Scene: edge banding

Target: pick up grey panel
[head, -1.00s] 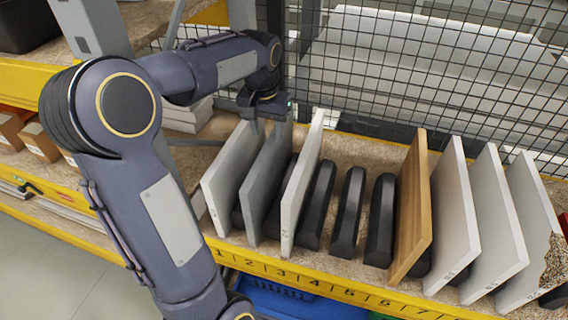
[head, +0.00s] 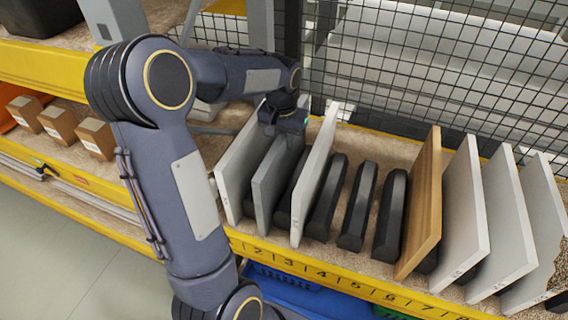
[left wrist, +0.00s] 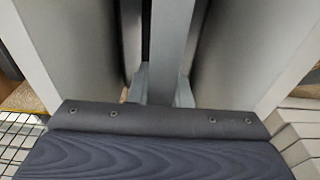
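The grey panel (head: 268,182) stands upright on edge in the rack, near number 2, between a pale panel (head: 234,172) on its left and a white panel (head: 312,180) on its right. My left gripper (head: 284,128) is at the upper edge of the grey panel. In the left wrist view the grey panel (left wrist: 170,40) runs between the two fingers of my left gripper (left wrist: 162,92). One finger lies on each side of it; whether they press on it I cannot tell. The fingertips are hidden in the head view. My right gripper is not in view.
Black dividers (head: 357,210) stand in the slots to the right. A wooden panel (head: 420,205) and several white panels (head: 463,210) stand further right. A yellow numbered edge (head: 330,275) runs along the front. Wire mesh (head: 440,80) closes the back. Small boxes (head: 58,124) sit at the left.

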